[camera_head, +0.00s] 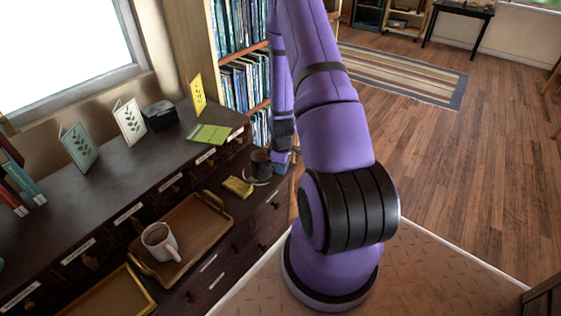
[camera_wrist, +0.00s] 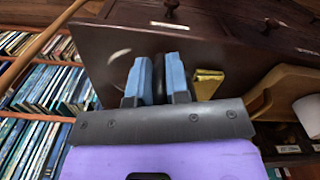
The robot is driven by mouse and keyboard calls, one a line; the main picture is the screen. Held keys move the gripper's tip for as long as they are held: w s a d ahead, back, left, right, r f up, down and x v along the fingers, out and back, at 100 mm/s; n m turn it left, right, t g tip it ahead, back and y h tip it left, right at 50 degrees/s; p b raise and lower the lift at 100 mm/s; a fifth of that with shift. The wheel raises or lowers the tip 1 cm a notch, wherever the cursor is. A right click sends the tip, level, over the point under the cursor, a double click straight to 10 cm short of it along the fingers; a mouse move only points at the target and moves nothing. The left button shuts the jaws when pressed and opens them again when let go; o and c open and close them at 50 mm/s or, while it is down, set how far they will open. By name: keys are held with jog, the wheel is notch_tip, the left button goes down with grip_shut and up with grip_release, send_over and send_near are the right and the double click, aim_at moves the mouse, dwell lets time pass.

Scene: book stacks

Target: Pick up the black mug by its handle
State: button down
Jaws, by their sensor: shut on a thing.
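The black mug (camera_head: 261,162) is at the right end of the dark cabinet's lower ledge, in the head view. A pale rim, perhaps a saucer, shows just below it. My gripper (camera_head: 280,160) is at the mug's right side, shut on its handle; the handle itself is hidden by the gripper. In the wrist view the blue fingers of my gripper (camera_wrist: 160,76) are close together with a narrow gap. The mug cannot be made out against the dark cabinet there. Whether the mug is lifted clear of the ledge cannot be told.
A yellow folded item (camera_head: 238,187) lies left of the mug. A wooden tray (camera_head: 209,231) holds a white mug (camera_head: 161,241). Cards and a black box (camera_head: 160,115) stand on the cabinet top (camera_head: 105,185). A bookshelf (camera_head: 240,75) stands behind. Open floor lies to the right.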

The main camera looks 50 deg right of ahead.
jog(key=s+a, duration=0.6)
jog(key=shift+s+r, duration=0.35)
jog(key=shift+r, duration=0.1)
